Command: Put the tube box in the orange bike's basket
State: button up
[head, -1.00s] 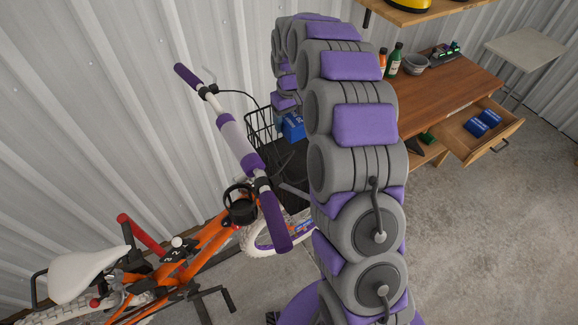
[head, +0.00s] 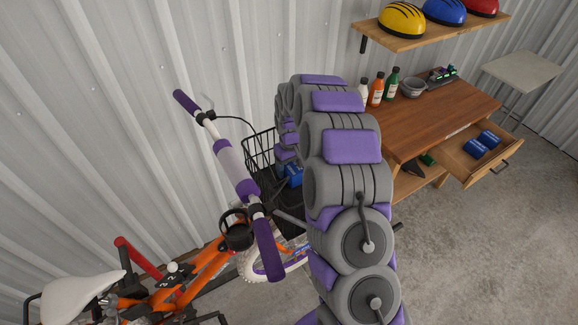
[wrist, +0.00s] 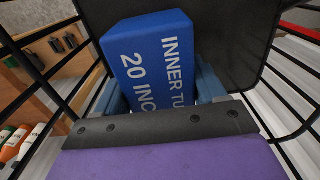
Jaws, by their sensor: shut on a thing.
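The blue tube box (wrist: 155,60), printed "INNER TU" and "20 INC", is between the fingers of my gripper (wrist: 165,95) in the wrist view. My gripper is shut on it. In the head view the box (head: 293,175) shows as a small blue patch inside the black wire basket (head: 258,150) at the front of the orange bike (head: 195,275). Basket wires (wrist: 40,70) surround the box in the wrist view, with a dark panel behind it. My arm hides the basket's right side and most of my gripper in the head view. I cannot tell whether the box touches the basket floor.
The handlebar (head: 235,170) stands just left of my arm. A wooden workbench (head: 440,115) with bottles and a bowl (head: 411,87) is at the right. Its open drawer (head: 510,135) holds more blue boxes (head: 482,145). A helmet shelf (head: 440,35) is above.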

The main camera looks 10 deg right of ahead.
jog(key=shift+d, duration=0.25)
jog(key=o, duration=0.9)
jog(key=shift+o, duration=1.3)
jog(key=shift+a, duration=0.7)
jog(key=shift+d+r, duration=0.15)
jog(key=shift+d, duration=0.05)
notch_tip(320, 180, up, 12)
jog(key=shift+a+f, duration=0.1)
jog(key=shift+f, duration=0.1)
jog(key=shift+d+r, duration=0.1)
jog(key=shift+d, duration=0.2)
jog(key=shift+d, duration=0.1)
